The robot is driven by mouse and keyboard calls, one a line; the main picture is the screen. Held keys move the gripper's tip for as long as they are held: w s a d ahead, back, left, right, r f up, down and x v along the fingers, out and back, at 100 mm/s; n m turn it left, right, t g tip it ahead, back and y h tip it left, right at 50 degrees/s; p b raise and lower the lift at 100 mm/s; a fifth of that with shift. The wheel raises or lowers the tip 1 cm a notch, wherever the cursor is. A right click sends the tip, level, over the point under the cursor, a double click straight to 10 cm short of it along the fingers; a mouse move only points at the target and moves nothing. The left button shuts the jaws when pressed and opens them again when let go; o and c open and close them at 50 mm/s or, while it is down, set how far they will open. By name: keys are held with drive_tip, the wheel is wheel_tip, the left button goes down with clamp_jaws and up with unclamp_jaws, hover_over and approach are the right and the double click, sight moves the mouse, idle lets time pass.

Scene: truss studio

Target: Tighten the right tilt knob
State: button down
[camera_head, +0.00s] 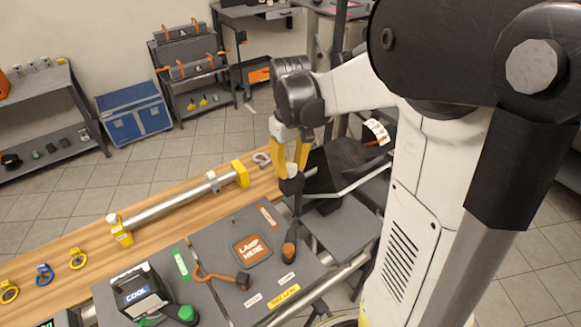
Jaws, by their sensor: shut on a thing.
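My gripper (290,166) points down, with its yellow fingers closed on a small dark piece at the left side of a black lamp-like housing (343,163). This piece appears to be the right tilt knob. The fingers and the piece overlap, so the knob's shape and how far it is turned are hidden. A pale metal bar (360,182) runs beside the housing. My arm covers part of the area to the right of it.
A wooden bench (160,237) holds a grey tube (180,204) with yellow ends.

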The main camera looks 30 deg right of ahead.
sight(291, 166)
drive_tip(key=m, duration=0.4)
drive_tip(key=shift+m, duration=2.5)
drive_tip(key=c, duration=1)
unclamp_jaws()
wheel_tip(291, 166, up, 12)
